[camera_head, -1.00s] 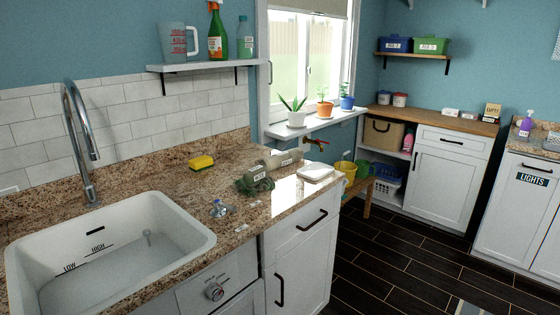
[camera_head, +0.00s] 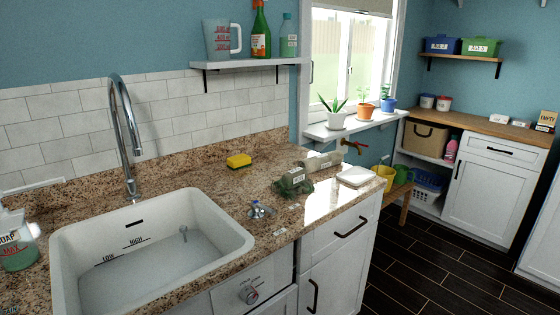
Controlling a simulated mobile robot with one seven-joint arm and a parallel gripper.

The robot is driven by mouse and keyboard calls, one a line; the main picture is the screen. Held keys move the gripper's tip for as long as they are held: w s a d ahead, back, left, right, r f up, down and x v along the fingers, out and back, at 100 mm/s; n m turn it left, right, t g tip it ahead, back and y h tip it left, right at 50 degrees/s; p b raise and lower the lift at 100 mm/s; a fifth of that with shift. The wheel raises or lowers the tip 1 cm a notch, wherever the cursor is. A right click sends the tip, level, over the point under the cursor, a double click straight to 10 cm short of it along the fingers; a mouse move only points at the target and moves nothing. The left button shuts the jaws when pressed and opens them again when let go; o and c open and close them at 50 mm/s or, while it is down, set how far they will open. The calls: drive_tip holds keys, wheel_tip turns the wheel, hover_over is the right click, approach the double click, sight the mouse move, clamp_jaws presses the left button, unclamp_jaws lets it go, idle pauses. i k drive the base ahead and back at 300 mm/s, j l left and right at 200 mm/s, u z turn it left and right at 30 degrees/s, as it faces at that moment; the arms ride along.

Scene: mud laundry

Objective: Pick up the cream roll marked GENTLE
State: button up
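A pale cream-grey roll (camera_head: 322,162) lies on the granite counter, right of the sink and near the wall. A dark green roll or bundle (camera_head: 293,182) with a pale label lies just in front and to the left of it; the two look close together, and I cannot tell whether they touch. The lettering on both is too small to read, so I cannot confirm which is marked GENTLE. My gripper is not in view.
A white sink (camera_head: 225,232) with a tall faucet (camera_head: 126,125) and a soap bottle (camera_head: 17,245) are left. Dark floor (camera_head: 420,270) lies open at right.

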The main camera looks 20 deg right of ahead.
sight(313, 163)
drive_tip(key=i+l+u, duration=0.25)
drive_tip(key=l, duration=0.2)
drive_tip(key=l+u, duration=0.25)
drive_tip(key=l, duration=0.25)
drive_tip(key=l+u, duration=0.25)
drive_tip(key=l, duration=0.75)
drive_tip(key=i+l, duration=0.1)
drive_tip(key=l, duration=1.3)
drive_tip(key=i+l, duration=0.1)
drive_tip(key=l, duration=1.3)
drive_tip(key=i, duration=0.5)
drive_tip(key=j+u, duration=0.05)
